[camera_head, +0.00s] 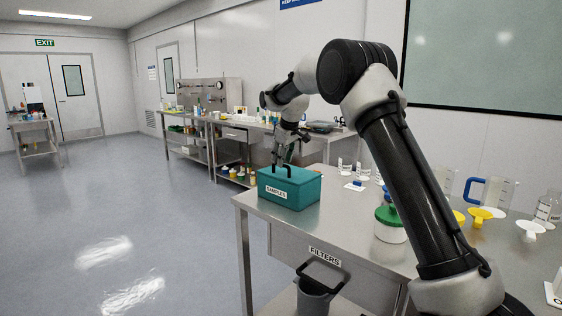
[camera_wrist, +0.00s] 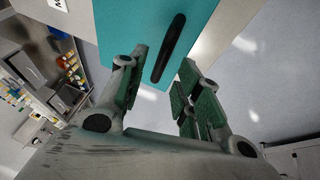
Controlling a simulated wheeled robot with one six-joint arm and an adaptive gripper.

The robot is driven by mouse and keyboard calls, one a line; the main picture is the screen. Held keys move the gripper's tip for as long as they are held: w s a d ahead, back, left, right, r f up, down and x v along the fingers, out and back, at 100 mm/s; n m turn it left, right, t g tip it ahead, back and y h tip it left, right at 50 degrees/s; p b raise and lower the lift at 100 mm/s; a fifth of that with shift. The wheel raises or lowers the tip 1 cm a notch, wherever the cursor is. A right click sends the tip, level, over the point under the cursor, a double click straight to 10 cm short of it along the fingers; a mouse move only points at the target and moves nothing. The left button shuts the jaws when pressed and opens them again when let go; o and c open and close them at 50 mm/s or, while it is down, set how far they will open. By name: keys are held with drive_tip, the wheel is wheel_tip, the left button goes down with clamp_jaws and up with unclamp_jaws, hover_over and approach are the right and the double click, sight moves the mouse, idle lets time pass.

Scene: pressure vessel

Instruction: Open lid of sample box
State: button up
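The sample box (camera_head: 291,188) is teal with a white "SAMPLES" label and stands on the near left corner of the steel table. Its lid looks closed, with a black handle (camera_head: 277,170) on top. In the wrist view the teal lid (camera_wrist: 138,22) fills the top, and the black handle (camera_wrist: 169,48) runs up from just beyond the fingertips. My gripper (camera_wrist: 163,72) is open, its green-padded fingers apart on either side of the handle's near end. In the head view my gripper (camera_head: 280,158) is above the box at the handle. Contact with the handle cannot be told.
The steel table (camera_head: 331,216) also carries a green-lidded jar (camera_head: 390,224), glass beakers, and yellow and white funnels (camera_head: 484,214) to the right. A drawer labelled "FILTERS" (camera_head: 324,256) is below. Open floor lies to the left.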

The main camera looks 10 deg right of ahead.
drive_tip(key=shift+x, duration=0.85)
clamp_jaws()
